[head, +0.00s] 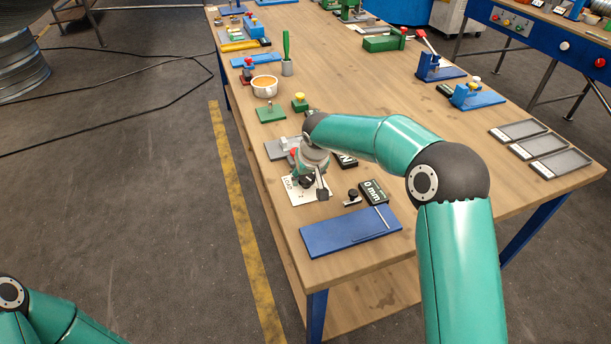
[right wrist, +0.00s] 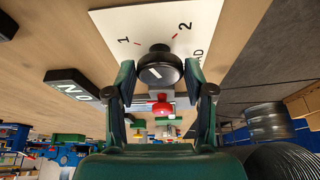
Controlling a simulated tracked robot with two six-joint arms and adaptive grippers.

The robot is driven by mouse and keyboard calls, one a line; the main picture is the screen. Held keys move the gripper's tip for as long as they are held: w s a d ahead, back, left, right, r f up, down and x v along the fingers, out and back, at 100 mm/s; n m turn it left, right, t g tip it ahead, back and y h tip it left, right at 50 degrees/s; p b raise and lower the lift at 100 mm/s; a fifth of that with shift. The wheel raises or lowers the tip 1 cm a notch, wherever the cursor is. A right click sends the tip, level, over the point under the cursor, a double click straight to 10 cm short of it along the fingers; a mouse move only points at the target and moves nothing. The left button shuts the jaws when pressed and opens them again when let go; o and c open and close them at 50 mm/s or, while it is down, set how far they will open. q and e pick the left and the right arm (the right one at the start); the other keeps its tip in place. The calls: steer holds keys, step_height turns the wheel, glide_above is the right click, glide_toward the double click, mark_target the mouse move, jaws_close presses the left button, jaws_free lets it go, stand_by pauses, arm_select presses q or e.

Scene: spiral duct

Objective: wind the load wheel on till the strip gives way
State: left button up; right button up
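The load wheel is a black knob (right wrist: 160,66) with a white mark on top. It stands on a white card (right wrist: 112,24) printed with 1, 2 and partly hidden lettering; the card also shows in the head view (head: 296,194). My right gripper (right wrist: 168,85) is over the knob, its fingers spread on both sides with gaps visible; it looks open. In the head view my right gripper (head: 315,186) points down at the card. Behind the knob sits a grey fixture (head: 283,148) with a red part (right wrist: 160,108). I cannot make out the strip. My left gripper is out of view.
A black N display (head: 346,161) and a 0 mm display (head: 373,192) stand close to the right. A blue plate (head: 350,231) lies at the table's near end. A small black-topped piece (head: 352,197) is beside it. The table's left edge is close to the card.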

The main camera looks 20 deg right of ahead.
steer(key=c, duration=0.6)
steer(key=shift+d+n+y, duration=0.1)
steer(key=shift+n+y, duration=0.3)
steer(key=shift+n, duration=0.7)
steer(key=o, duration=1.1)
steer(key=shift+o, duration=0.2)
steer(key=v, duration=1.2)
steer(key=shift+f, duration=0.1)
